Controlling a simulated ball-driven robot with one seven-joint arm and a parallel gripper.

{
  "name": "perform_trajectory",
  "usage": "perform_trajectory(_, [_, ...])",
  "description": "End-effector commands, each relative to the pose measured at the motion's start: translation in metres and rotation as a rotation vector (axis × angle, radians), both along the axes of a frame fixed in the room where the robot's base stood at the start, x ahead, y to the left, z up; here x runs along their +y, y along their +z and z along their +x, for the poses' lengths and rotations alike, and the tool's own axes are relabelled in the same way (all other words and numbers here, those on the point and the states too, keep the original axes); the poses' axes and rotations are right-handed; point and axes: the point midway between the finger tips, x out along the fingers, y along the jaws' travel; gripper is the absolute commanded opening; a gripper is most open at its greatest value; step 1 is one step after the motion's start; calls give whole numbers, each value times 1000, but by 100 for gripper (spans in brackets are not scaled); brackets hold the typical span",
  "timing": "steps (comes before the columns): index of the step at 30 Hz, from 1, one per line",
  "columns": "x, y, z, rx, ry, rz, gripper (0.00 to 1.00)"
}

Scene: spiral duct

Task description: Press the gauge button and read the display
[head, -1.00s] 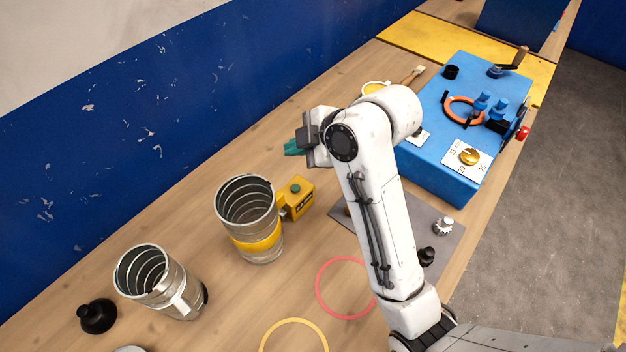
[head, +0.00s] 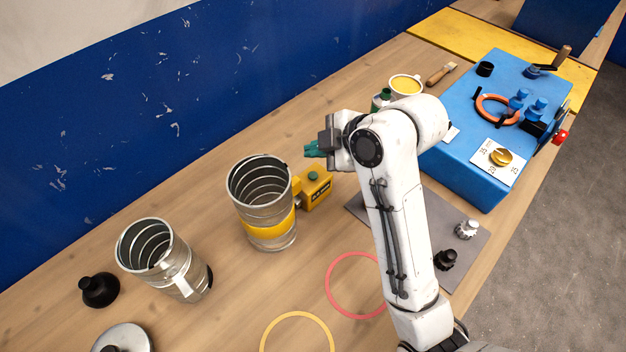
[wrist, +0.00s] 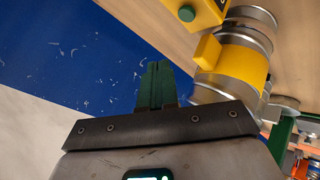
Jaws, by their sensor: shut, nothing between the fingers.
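The gauge (head: 314,190) is a small yellow box with a green button (head: 313,175) on top and a dark display (head: 322,192) whose text is too small to read. It sits against the yellow band of a spiral metal duct (head: 268,225). My gripper (head: 310,150) is shut and empty, its green fingertips pointing left, above the gauge in the picture and apart from it. In the wrist view, my shut fingers (wrist: 156,85) show in the middle. The gauge's green button (wrist: 187,13) is at the top edge there, with its box partly cut off.
A second open duct (head: 165,262) stands at the left, by a black cap (head: 98,289). Red (head: 352,288) and yellow (head: 298,325) rings lie in front. A blue bench unit (head: 470,150) stands at right, with a cup (head: 405,86) beyond my arm. A blue wall runs behind.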

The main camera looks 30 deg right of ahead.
Motion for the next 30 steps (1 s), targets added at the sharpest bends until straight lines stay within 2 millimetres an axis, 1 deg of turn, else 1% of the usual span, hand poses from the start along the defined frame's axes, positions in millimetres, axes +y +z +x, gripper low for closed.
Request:
perform_trajectory(1, [0, -14, 0, 0, 0, 0, 0])
perform_trajectory(3, [0, -23, 0, 0, 1, 1, 0])
perform_trajectory(10, [0, -42, 0, -1, 0, -1, 0])
perform_trajectory(14, [0, -46, 0, 0, 1, -1, 0])
perform_trajectory(30, [0, -45, 0, 0, 1, -1, 0])
